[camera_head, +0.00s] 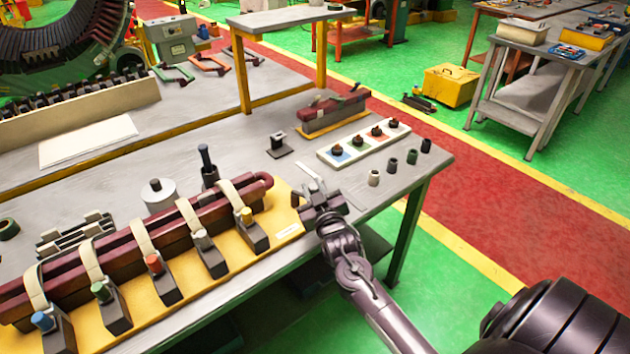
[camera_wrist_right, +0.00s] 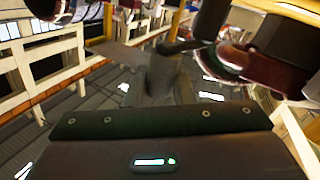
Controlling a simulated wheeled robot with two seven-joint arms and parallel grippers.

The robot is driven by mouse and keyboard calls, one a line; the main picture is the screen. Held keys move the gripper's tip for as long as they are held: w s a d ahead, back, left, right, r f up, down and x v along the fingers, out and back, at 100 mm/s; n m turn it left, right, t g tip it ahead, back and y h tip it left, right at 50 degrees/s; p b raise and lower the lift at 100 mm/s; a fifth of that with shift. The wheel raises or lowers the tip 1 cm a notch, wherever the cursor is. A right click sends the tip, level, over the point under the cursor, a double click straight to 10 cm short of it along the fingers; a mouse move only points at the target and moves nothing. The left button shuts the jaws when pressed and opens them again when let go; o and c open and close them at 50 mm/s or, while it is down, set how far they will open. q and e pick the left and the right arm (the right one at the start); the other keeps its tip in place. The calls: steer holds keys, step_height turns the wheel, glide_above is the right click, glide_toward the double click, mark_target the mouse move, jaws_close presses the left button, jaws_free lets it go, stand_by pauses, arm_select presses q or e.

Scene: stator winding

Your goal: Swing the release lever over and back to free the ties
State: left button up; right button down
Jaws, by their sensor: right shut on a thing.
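The dark red coil bar (camera_head: 180,221) lies along a yellow board (camera_head: 150,304) at the left. Several cream ties (camera_head: 189,218) wrap over it, each running down to a dark block with a coloured knob. My right gripper (camera_head: 316,198) is at the board's right end, shut on a small dark part that I take for the release lever (camera_head: 296,199). The jaws hide most of that lever, so its angle is hard to tell. In the right wrist view, grey jaws (camera_wrist_right: 165,75) point away from the camera, with dark red bar ends at upper right. My left gripper is not in view.
The grey bench (camera_head: 345,213) also holds a tray with several dark knobs (camera_head: 365,141), several small cups (camera_head: 392,165), a short red bar on a yellow block (camera_head: 333,109), a white spool (camera_head: 158,192) and a dark post (camera_head: 208,167). Open floor lies right of the bench.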

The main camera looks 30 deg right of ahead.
steer(key=m+h, duration=0.1)
steer(key=h, duration=0.1)
steer(key=a+m+g+h, duration=0.1)
steer(key=shift+s+a+m+g+h, duration=0.2)
steer(key=shift+m+g+h, duration=0.1)
steer(key=shift+h, duration=0.1)
steer(key=shift+a+m+g+h, duration=0.25)
steer(key=shift+m+g+h, duration=0.25)
steer(key=shift+h, duration=0.2)
steer(key=shift+a+m+g+h, duration=0.2)
steer(key=shift+m+g+h, duration=0.3)
steer(key=shift+h, duration=0.2)
steer(key=shift+s, duration=0.1)
steer(key=c, duration=1.3)
jaws_free()
